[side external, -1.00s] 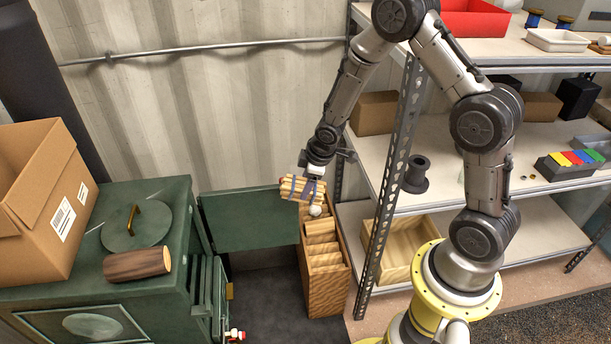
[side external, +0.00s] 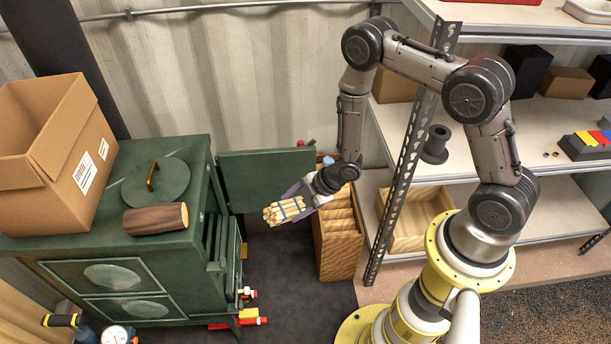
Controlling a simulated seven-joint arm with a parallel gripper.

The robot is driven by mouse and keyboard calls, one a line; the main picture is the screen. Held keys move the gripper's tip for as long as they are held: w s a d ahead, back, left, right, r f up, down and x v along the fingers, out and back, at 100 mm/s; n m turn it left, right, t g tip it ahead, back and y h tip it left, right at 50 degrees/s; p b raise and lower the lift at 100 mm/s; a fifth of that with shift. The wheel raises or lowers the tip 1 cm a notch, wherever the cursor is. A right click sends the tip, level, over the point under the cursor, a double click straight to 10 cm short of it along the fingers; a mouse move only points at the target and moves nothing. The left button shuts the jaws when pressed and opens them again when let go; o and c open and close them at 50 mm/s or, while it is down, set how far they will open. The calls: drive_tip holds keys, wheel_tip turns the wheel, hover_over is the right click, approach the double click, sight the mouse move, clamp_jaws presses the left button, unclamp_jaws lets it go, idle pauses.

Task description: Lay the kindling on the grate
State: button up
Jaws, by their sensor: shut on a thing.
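The kindling (side external: 284,210) is a bundle of pale sticks with a blue band around it. My gripper (side external: 297,200) is shut on it and holds it in the air, to the right of the green stove (side external: 130,312). The stove's door (side external: 265,178) stands open, swung out to the right behind the bundle. The bundle is apart from the stove. The grate is not visible; the stove's opening faces right and its inside is hidden from this side.
A log (side external: 155,219), a round lid (side external: 156,184) and a cardboard box (side external: 55,140) sit on the stove top. A wooden box with compartments (side external: 338,255) stands below my gripper's right. Red and yellow items (side external: 248,317) lie low by the stove. Shelving (side external: 455,160) stands behind my arm.

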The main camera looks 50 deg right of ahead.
drive_tip(key=s+a+f+n+y, duration=0.3)
drive_tip(key=a+f, duration=0.1)
drive_tip(key=a, duration=0.2)
drive_tip(key=w+a+f, duration=0.2)
drive_tip(key=w+a, duration=0.8)
drive_tip(key=shift+a, duration=0.15)
drive_tip(key=w+a, duration=0.3)
drive_tip(key=shift+a+f, duration=0.1)
drive_tip(key=shift+f, duration=0.05)
clamp_jaws()
drive_tip(key=shift+w+a+f, duration=0.7)
drive_tip(key=shift+w+a, duration=0.6)
drive_tip(key=shift+w, duration=0.05)
drive_tip(key=shift+w+a+f, duration=0.75)
drive_tip(key=shift+w+a, duration=0.5)
drive_tip(key=shift+w, duration=0.05)
drive_tip(key=shift+w+a+f, duration=0.7)
drive_tip(key=shift+w+a, duration=0.6)
drive_tip(key=shift+w, duration=0.05)
